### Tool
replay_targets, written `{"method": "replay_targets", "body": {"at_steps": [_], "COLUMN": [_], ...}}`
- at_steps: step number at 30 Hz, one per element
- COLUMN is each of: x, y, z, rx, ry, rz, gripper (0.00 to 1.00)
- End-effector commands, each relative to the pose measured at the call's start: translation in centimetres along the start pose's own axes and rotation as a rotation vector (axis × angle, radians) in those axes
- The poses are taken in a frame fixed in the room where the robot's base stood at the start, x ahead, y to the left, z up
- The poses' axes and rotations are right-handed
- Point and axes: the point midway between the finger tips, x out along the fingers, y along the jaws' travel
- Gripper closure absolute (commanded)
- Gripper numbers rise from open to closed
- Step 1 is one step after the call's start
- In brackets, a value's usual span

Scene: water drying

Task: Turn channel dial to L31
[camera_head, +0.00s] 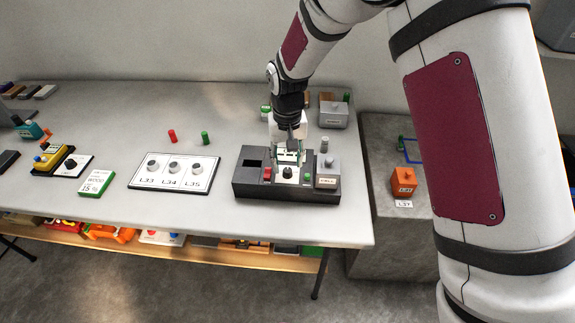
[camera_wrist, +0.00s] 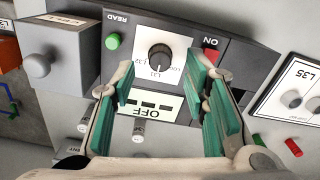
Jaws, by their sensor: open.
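The channel dial is a black round knob (camera_wrist: 159,58) on a white plate on the dark instrument (camera_head: 262,191). Labels including L31 and L32 sit around it, upside down in the wrist view. A pale line shows on the knob, but I cannot tell surely which label it points to. The knob also shows in the head view (camera_head: 287,172). My gripper (camera_wrist: 168,82) is open, with green-padded fingers apart, above the panel; the knob shows beyond and between the fingertips. Nothing is between the fingers. In the head view my gripper (camera_head: 289,152) is just behind the knob.
A red ON button (camera_wrist: 211,56) and green READ button (camera_wrist: 113,41) flank the dial. An OFF display (camera_wrist: 153,104) lies on its gripper side. A grey box with a knob (camera_head: 327,171) stands on the instrument's right. The L33–L35 board (camera_head: 174,184) lies left.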

Motion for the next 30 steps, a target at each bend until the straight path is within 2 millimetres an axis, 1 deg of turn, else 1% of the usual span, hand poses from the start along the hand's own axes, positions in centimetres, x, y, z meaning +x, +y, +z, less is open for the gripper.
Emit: {"method": "replay_targets", "body": {"at_steps": [1, 6, 9, 13, 18, 30], "x": [-1.3, -4.8, -6.5, -8.2, -9.1, -9.2], "y": [0.0, 0.0, 0.0, 0.0, 0.0, 0.0], "z": [-0.1, -0.1, -0.1, -0.1, 0.0, 0.0], "rx": [0.0, 0.0, 0.0, 0.0, 0.0, 0.0], "ry": [0.006, 0.006, 0.005, 0.003, 0.001, 0.001], "rz": [-0.002, -0.001, -0.001, -0.001, -0.001, 0.0], "gripper": [0.59, 0.59, 0.59, 0.59, 0.59, 0.59]}}
